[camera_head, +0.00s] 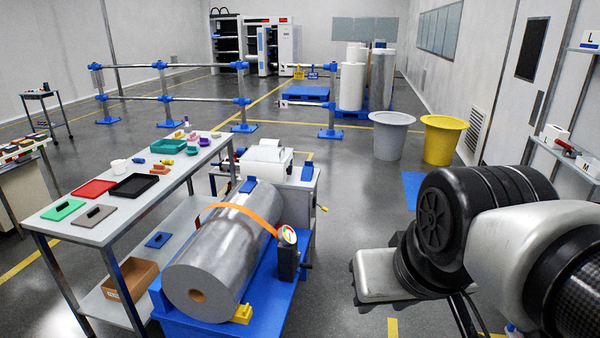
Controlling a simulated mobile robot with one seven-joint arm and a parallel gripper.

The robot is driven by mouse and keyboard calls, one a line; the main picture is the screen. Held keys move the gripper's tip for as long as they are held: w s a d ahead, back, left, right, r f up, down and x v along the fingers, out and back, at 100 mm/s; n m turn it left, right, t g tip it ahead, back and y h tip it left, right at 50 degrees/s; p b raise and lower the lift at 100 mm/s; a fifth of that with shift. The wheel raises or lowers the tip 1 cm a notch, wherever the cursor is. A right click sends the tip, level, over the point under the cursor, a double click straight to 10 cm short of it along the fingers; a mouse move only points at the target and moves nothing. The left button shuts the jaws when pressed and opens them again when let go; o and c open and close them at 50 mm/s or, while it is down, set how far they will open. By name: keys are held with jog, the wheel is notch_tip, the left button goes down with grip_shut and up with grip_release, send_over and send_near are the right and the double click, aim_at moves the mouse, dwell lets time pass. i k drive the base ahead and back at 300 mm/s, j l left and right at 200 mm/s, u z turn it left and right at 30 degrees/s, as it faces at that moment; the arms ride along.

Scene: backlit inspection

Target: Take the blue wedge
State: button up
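No blue piece is plainly a wedge from here. A small blue block (249,185) shows at the far end of the large silver roll (215,255), partly hidden behind it. A flat blue piece (159,240) lies on the lower shelf of the left table, too small to tell its shape. A yellow wedge-like block (242,314) sits against the roll's near right side on the blue stand (275,285). My arm fills the lower right, well apart from these. My gripper is out of view.
The left table (100,232) holds trays and small parts; a cardboard box (131,279) is on its lower shelf. An orange strap (238,207) crosses the roll. Grey (391,140) and yellow (441,142) bins stand further back. Floor between stand and arm is clear.

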aim_at(309, 169)
jog(key=i+l+z, duration=0.3)
jog(key=i, duration=0.3)
jog(key=i+z, duration=0.3)
jog(key=i, duration=0.3)
jog(key=i+u, duration=0.1)
jog(key=i, duration=0.7)
jog(key=i+l+u, duration=0.1)
jog(key=i, duration=0.7)
jog(key=i+l+u, duration=0.15)
jog(key=i+u, duration=0.25)
jog(key=i+l+u, duration=0.2)
jog(key=u, duration=0.2)
jog(key=i+l+u, duration=0.6)
jog(key=l+u, duration=0.25)
jog(key=i+l+u, duration=0.15)
jog(key=l+u, duration=0.25)
jog(key=k+l+u, duration=0.35)
jog(key=k+l, duration=0.1)
jog(key=l, duration=0.15)
